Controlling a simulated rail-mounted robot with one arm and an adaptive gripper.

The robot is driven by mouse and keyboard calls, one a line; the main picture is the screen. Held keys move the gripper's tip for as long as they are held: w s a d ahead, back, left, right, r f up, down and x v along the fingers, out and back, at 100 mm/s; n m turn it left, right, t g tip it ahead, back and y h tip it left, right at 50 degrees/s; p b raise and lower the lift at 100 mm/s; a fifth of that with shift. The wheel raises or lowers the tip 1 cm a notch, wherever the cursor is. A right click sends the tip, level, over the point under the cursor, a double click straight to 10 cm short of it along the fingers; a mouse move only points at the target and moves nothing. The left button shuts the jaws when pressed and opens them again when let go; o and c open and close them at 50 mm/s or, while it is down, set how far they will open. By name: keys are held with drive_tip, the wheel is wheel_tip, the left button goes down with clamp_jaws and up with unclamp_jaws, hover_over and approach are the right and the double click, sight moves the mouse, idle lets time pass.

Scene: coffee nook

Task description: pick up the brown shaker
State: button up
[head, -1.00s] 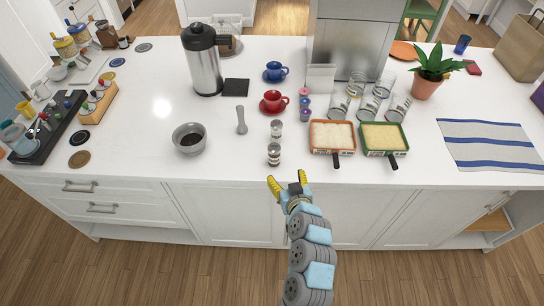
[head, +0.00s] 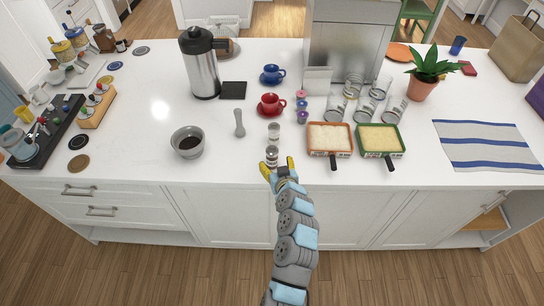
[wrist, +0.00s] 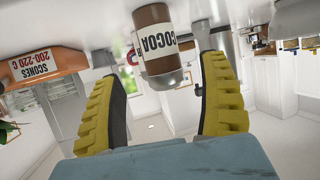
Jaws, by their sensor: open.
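The brown shaker (wrist: 158,38), labelled COCOA, shows upside down in the wrist view, between my two yellow fingers and beyond their tips. In the head view the nearer of two small shakers (head: 272,153) stands at the counter's front edge, just ahead of my gripper; its brown is hard to make out there. My gripper (head: 278,166) is open, with a finger to each side of the shaker's line. It also shows in the wrist view (wrist: 163,70), with clear gaps between both fingers and the shaker. Nothing is held.
A second shaker (head: 274,130) stands right behind. An orange-rimmed tray (head: 348,152) and a green-rimmed tray (head: 400,153) sit to the right.

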sight(273, 160)
drive_tip(key=shift+w+f, duration=0.15)
drive_tip(key=shift+w, duration=0.3)
drive_tip(key=shift+w+a, duration=0.1)
drive_tip(key=shift+p+x, duration=0.4)
drive_tip(key=shift+x, duration=2.05)
drive_tip(key=shift+f, duration=0.1)
drive_tip(key=c, duration=1.3)
